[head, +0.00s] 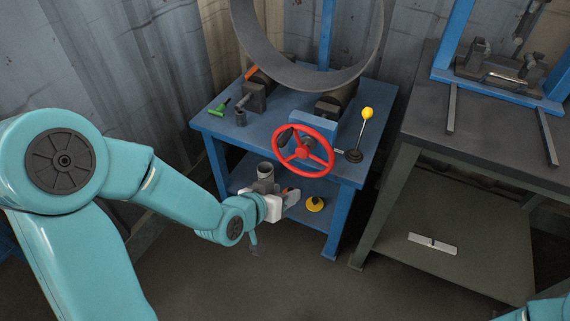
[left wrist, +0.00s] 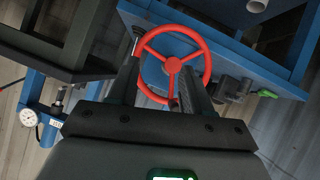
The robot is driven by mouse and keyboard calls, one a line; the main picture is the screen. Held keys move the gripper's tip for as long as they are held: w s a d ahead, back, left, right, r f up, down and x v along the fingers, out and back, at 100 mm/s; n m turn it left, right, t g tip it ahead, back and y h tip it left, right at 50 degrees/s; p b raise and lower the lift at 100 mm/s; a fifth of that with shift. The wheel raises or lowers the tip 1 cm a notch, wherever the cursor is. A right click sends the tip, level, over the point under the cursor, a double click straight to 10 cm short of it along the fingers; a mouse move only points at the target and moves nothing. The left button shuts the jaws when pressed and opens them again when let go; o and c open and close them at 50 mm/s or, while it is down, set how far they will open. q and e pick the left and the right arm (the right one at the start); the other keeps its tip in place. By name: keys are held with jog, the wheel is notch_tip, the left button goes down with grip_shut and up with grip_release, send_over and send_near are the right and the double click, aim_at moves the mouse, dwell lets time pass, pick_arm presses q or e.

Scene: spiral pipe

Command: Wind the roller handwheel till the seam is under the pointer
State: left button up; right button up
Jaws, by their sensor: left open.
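The red handwheel (head: 303,149) with three spokes is on the front of the blue roller bench (head: 205,123). A large grey curved pipe (head: 310,82) stands above the rollers, its top cut off by the frame. I cannot make out a seam or a pointer. My left gripper (head: 290,198) is below and in front of the wheel, open and seemingly empty. In the left wrist view the wheel (left wrist: 173,66) shows beyond and between the spread fingers (left wrist: 158,80), apparently apart from them. My right gripper is outside the views.
A lever with a yellow knob (head: 367,113) stands right of the wheel. A green-handled part (head: 217,108) lies at the bench's left. A yellow piece (head: 315,204) is on the lower shelf. A dark workbench (head: 490,125) stands close on the right.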

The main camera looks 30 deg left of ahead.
aim_at(285, 139)
pick_arm(q)
jog(key=s+a+r+t+y+b, duration=0.3)
jog(key=a+t+b, duration=0.35)
jog(key=b, duration=0.95)
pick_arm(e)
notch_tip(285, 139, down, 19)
pick_arm(q)
jog(key=shift+h, duration=0.4)
jog(key=w+p, duration=0.3)
jog(key=w, duration=0.2)
jog(key=w+p, duration=0.3)
jog(key=w, duration=0.3)
jog(key=w+p, duration=0.3)
jog(key=w, duration=0.2)
jog(key=shift+w+d+r+p, duration=0.2)
jog(key=shift+d+r+p, duration=0.15)
jog(key=shift+p, duration=0.05)
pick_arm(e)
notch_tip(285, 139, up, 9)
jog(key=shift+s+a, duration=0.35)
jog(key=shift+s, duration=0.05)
pick_arm(q)
grip_shut()
